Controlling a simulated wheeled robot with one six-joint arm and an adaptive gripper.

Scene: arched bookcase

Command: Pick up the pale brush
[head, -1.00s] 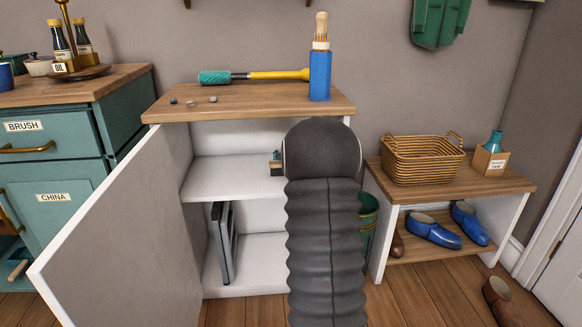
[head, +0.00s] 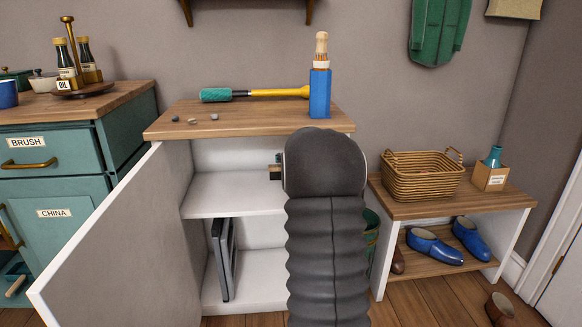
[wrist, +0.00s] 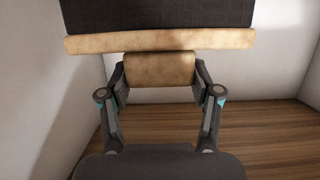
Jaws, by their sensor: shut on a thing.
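The pale brush (wrist: 160,42) has a light wooden block with a dark part above it, and a short pale wooden piece (wrist: 160,69) lies between my fingers in the wrist view. My gripper (wrist: 160,80) is shut on that piece, with a finger on each side.
The white cabinet has a wooden top (head: 240,118), an inner shelf (head: 225,195) and an open door (head: 105,235) at left. A blue holder (head: 319,95), green-headed tool (head: 255,94) and pebbles stand on top. A low bench (head: 455,199) with a basket (head: 420,176) is right.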

